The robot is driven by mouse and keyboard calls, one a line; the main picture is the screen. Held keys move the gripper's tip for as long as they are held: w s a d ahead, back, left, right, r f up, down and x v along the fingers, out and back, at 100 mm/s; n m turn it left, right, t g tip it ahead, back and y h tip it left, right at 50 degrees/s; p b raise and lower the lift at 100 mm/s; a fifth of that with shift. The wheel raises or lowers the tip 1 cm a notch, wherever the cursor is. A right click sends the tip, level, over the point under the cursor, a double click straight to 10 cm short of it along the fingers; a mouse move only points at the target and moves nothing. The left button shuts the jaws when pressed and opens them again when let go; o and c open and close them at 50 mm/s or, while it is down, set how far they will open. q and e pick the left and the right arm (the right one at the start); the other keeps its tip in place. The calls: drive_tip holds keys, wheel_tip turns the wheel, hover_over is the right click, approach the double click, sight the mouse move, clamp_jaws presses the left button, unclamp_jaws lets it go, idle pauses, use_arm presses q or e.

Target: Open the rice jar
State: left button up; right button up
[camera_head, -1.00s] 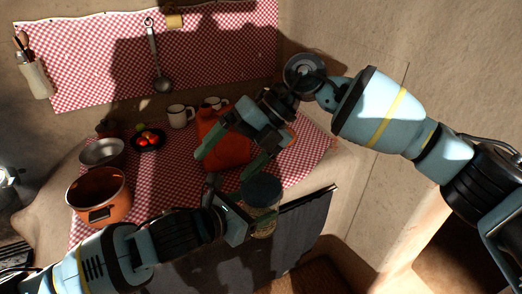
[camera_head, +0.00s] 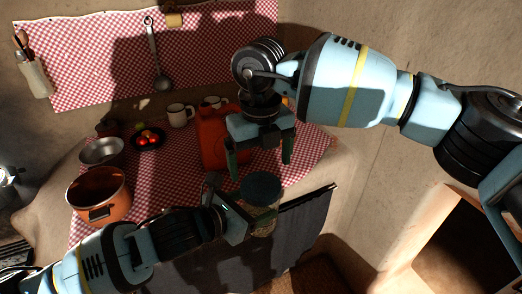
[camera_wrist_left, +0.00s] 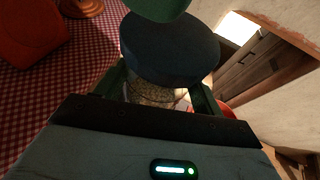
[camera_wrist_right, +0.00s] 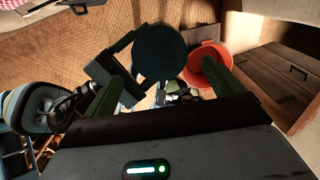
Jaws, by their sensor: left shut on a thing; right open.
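The rice jar (camera_head: 264,222) is a clear jar of pale grains with a dark blue-green lid (camera_head: 261,188), near the counter's front edge. The lid is on the jar. My left gripper (camera_head: 240,222) is shut on the jar's body below the lid; the left wrist view shows its fingers on both sides of the jar (camera_wrist_left: 152,95). My right gripper (camera_head: 259,166) is open and empty, fingers pointing down, above and just behind the lid. In the right wrist view the lid (camera_wrist_right: 159,52) shows between the open fingers, apart from them.
An orange-red container (camera_head: 213,138) stands close behind my right gripper. An orange pot (camera_head: 97,194), a metal bowl (camera_head: 101,152), a dark plate of fruit (camera_head: 148,139) and a white mug (camera_head: 180,115) stand on the checked cloth to the left. A dark curtain (camera_head: 300,235) hangs below the counter.

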sight(261, 184)
drive_tip(key=shift+f, duration=2.85)
drive_tip(key=c, duration=0.8)
drive_tip(key=n, duration=0.6)
drive_tip(key=shift+c, duration=0.2)
drive_tip(key=shift+r, duration=0.25)
drive_tip(key=shift+r, duration=0.9)
drive_tip(key=shift+r, duration=0.1)
drive_tip(key=shift+r, duration=1.9)
